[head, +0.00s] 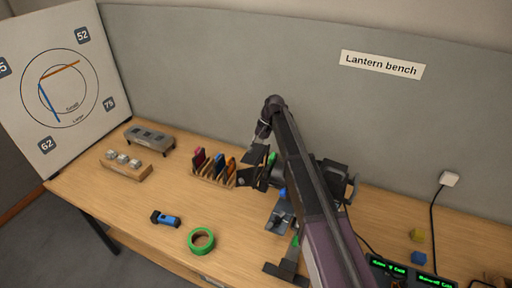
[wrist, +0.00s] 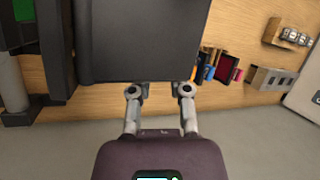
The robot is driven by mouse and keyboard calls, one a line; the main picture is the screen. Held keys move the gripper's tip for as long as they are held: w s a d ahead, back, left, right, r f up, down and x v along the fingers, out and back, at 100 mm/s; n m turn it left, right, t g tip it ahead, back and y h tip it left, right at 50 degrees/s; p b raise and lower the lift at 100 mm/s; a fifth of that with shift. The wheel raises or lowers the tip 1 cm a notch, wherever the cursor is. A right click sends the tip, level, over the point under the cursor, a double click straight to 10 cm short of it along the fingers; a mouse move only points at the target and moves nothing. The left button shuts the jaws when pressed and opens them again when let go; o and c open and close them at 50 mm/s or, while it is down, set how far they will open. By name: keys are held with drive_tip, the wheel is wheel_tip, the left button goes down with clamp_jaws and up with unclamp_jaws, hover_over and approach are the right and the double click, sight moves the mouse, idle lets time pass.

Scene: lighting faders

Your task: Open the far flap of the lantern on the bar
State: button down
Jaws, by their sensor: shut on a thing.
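The dark lantern (head: 332,172) stands on the bench at the middle right, partly hidden behind my arm. Dark flaps stick out from its left side, one of them a flat flap (head: 258,155) just below my gripper (head: 260,143). In the wrist view a broad dark flap (wrist: 145,40) fills the upper middle, with dark lantern parts (wrist: 55,50) to its left. My gripper's two fingertips (wrist: 160,91) are at this flap's lower edge, and the gripper is shut on it. The exact grip contact and the bar are hard to make out.
A rack of coloured cards (head: 214,168) stands close left of the lantern. A green tape roll (head: 201,241) and a blue torch (head: 166,218) lie in front. A wooden block with knobs (head: 125,164) and a grey box (head: 150,138) are further left. A wall rises behind.

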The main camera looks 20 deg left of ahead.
drive_tip(key=c, duration=0.6)
unclamp_jaws()
drive_tip(key=shift+m, duration=0.3)
